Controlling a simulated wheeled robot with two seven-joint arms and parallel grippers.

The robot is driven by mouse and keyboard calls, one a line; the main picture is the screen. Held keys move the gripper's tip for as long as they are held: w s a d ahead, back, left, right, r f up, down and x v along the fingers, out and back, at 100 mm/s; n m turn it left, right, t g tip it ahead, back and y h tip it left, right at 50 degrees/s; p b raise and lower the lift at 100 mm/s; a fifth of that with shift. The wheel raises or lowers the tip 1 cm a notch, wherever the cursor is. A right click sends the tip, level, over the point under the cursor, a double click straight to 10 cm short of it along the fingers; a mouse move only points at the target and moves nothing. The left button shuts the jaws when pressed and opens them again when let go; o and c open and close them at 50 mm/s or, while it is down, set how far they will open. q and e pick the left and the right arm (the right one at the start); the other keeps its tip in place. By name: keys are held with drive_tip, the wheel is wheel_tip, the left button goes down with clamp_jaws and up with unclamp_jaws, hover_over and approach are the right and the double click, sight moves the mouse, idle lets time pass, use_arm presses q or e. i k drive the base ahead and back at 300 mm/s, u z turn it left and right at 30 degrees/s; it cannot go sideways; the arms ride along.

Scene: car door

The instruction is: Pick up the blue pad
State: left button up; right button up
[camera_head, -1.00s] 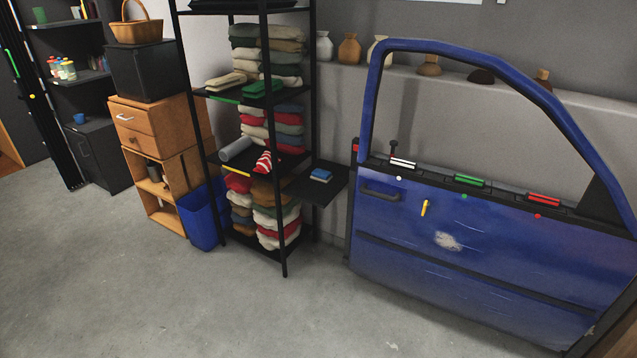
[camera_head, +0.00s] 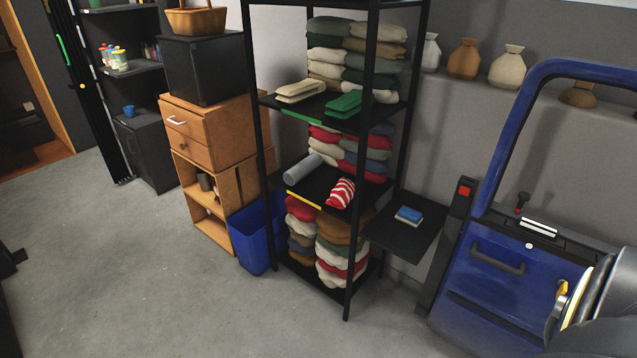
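The blue pad (camera_head: 409,214) is a small block with a blue top and a pale underside. It lies flat on a black side shelf (camera_head: 400,240) that sticks out to the right of the black rack. Nothing covers it and nothing touches it from above. A grey and black part of my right arm shows at the lower right edge, in front of the blue car door (camera_head: 500,267); its gripper fingers do not show. My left gripper does not show either.
The black rack (camera_head: 348,270) holds folded towels, a grey roll (camera_head: 303,169) and a red-striped cloth (camera_head: 341,193). A blue bin (camera_head: 255,240) and a wooden cabinet (camera_head: 215,140) stand to its left. The concrete floor (camera_head: 150,270) in front is clear.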

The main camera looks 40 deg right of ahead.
sight(411, 217)
drive_tip(key=z, duration=0.2)
drive_tip(key=i, duration=1.5)
drive_tip(key=z, duration=0.9)
